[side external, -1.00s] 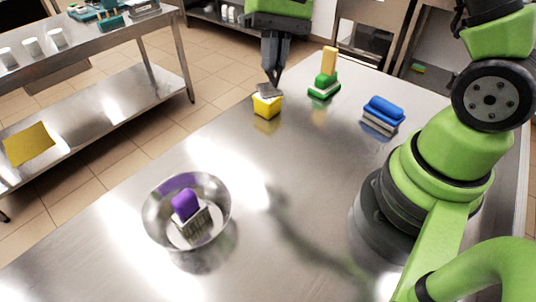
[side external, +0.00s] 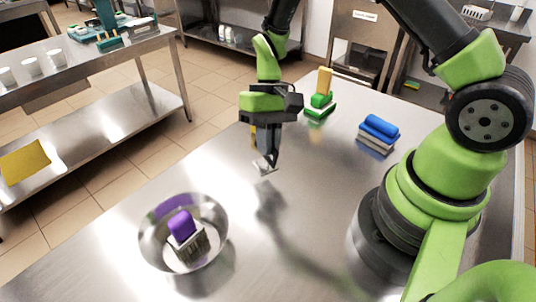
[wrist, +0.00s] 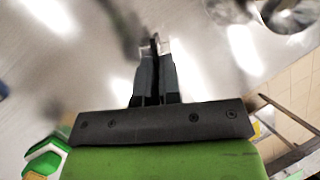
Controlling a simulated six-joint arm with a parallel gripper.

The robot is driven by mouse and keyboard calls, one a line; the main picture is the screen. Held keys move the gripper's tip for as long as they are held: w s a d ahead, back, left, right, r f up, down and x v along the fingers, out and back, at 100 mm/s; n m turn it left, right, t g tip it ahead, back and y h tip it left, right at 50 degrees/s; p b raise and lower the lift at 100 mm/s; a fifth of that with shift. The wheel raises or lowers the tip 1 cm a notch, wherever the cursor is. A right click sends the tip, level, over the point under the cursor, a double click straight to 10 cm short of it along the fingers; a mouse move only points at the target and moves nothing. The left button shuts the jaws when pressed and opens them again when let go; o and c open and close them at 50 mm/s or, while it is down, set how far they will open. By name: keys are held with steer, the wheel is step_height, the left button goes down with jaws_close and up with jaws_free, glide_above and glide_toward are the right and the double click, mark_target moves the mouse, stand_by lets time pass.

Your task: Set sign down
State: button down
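My gripper (side external: 268,155) hangs over the steel table with its fingers pointing down, beyond the steel bowl in the side view. Its fingers are shut on a small pale grey plate, which I take to be the sign (side external: 264,167). The plate is tilted at the fingertips and looks held a little above the table. In the wrist view the closed fingers (wrist: 155,48) hide most of the sign (wrist: 165,46), leaving a pale edge. A yellow block (side external: 253,137) is mostly hidden behind my gripper in the side view.
A steel bowl (side external: 148,232) holds a purple-topped grey brush (side external: 182,226). A green, white and yellow brush (side external: 321,105) stands at the back, and a blue and grey brush (side external: 378,130) lies to the right. The table's middle is clear.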

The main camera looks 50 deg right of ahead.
steer(key=shift+f, duration=1.65)
steer(key=shift+f, duration=0.1)
steer(key=c, duration=1.3)
jaws_free()
steer(key=w+d+r+t+h, duration=0.1)
steer(key=d+r+t, duration=0.15)
steer(key=r, duration=1.55)
steer(key=s+r+t, duration=0.2)
steer(key=s+r, duration=0.1)
steer(key=s, duration=0.1)
steer(key=s+a+r+t, duration=0.1)
steer(key=s+r+t, duration=0.2)
steer(key=s, duration=0.2)
steer(key=s+r+t+h, duration=0.1)
steer(key=s+r+t, duration=0.2)
steer(key=s, duration=0.2)
steer(key=shift+s+a+r, duration=0.1)
steer(key=shift+s+a, duration=0.05)
steer(key=shift+a, duration=0.2)
